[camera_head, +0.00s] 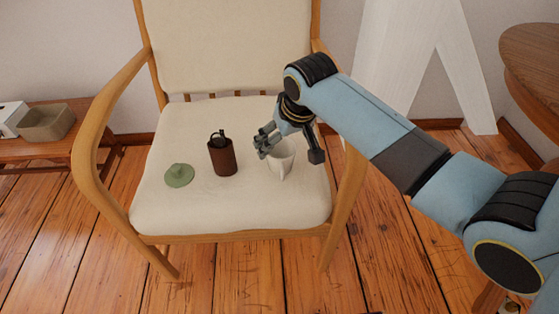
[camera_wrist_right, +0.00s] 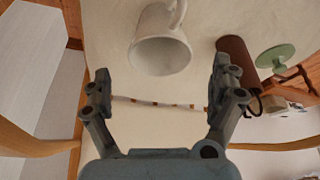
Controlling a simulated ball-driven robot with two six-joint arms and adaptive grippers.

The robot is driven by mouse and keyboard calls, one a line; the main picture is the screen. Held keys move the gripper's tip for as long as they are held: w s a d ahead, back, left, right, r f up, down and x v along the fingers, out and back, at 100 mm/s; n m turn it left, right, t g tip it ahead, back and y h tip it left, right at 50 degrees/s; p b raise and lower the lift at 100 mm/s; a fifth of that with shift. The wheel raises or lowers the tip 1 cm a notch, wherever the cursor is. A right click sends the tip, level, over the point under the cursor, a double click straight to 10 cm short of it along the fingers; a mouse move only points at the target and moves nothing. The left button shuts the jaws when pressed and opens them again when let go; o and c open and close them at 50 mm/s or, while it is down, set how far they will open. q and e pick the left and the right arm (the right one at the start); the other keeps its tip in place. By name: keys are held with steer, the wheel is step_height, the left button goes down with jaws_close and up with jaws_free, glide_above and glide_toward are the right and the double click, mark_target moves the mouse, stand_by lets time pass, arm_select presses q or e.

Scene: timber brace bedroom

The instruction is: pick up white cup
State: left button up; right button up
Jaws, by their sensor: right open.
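A white cup (camera_head: 282,160) stands upright on the cream seat of a wooden armchair in the head view. My right gripper (camera_head: 288,147) is just above and around the cup's far side, and its fingers hide part of the rim. In the right wrist view the cup (camera_wrist_right: 161,45) lies ahead of the open fingers of my right gripper (camera_wrist_right: 160,95), with its mouth toward the camera and its handle at the top. Nothing is between the fingertips. My left gripper is not in view.
On the seat (camera_head: 240,208), left of the cup, are a brown holder (camera_head: 222,160) with dark items and a green lidlike object (camera_head: 179,175). The chair's armrests (camera_head: 84,150) flank the seat. A low table with a box (camera_head: 46,123) stands at left.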

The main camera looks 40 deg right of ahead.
mark_target(279, 155)
steer(key=b+x, duration=0.1)
steer(key=x, duration=0.2)
steer(key=shift+s+f, duration=0.1)
steer(key=shift+f, duration=0.25)
steer(key=shift+f+b, duration=0.3)
steer(key=shift+f, duration=0.05)
steer(key=b+x, duration=0.2)
steer(key=x, duration=0.2)
steer(key=shift+f, duration=0.25)
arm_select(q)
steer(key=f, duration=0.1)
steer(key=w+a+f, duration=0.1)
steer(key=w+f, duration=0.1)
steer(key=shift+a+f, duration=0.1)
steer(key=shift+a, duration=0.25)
arm_select(e)
steer(key=shift+r, duration=0.1)
steer(key=c, duration=1.3)
